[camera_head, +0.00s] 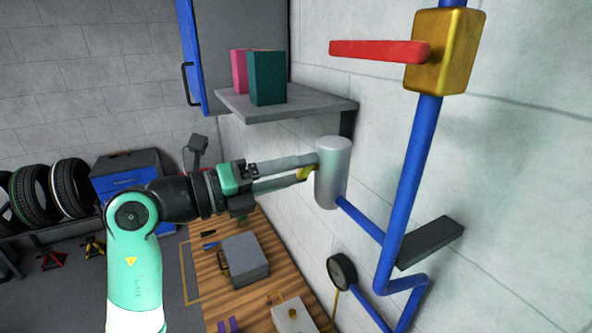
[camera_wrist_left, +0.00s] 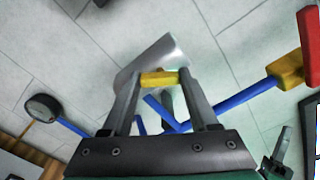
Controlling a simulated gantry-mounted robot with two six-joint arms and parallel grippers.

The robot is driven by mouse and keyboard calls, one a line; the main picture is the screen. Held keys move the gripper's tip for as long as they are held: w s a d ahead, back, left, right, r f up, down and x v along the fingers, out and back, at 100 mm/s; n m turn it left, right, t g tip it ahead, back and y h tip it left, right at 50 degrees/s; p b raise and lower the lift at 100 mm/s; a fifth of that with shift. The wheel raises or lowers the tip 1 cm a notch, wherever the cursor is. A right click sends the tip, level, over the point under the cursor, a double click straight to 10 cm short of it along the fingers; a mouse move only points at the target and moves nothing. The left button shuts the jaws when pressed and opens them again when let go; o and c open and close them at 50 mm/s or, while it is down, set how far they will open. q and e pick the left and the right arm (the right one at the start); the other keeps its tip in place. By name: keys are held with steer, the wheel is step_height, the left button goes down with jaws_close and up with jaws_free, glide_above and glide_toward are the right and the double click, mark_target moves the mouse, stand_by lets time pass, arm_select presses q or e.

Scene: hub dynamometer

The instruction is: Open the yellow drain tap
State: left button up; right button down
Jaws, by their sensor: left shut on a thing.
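My left gripper (camera_head: 308,167) reaches in from the left and is shut on the tap. In the left wrist view, the tap is a short yellow bar (camera_wrist_left: 160,78) spanning between the two fingertips, in front of the grey cylinder (camera_wrist_left: 152,60). The fingers hide the bar's ends.
A yellow valve block (camera_head: 443,52) with a red lever (camera_head: 378,51) is above right. A grey shelf (camera_head: 315,108) with pink and green boxes is close above my gripper. A round gauge (camera_head: 341,271) and dark bracket (camera_head: 430,243) are below right. A wooden bench (camera_head: 213,277) holds a grey case (camera_head: 245,260).

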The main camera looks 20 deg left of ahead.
arm_select(q)
steer(key=n, duration=0.5)
steer(key=shift+n, duration=0.3)
stand_by(0.4)
steer(key=o, duration=1.4)
steer(key=shift+a, duration=0.1)
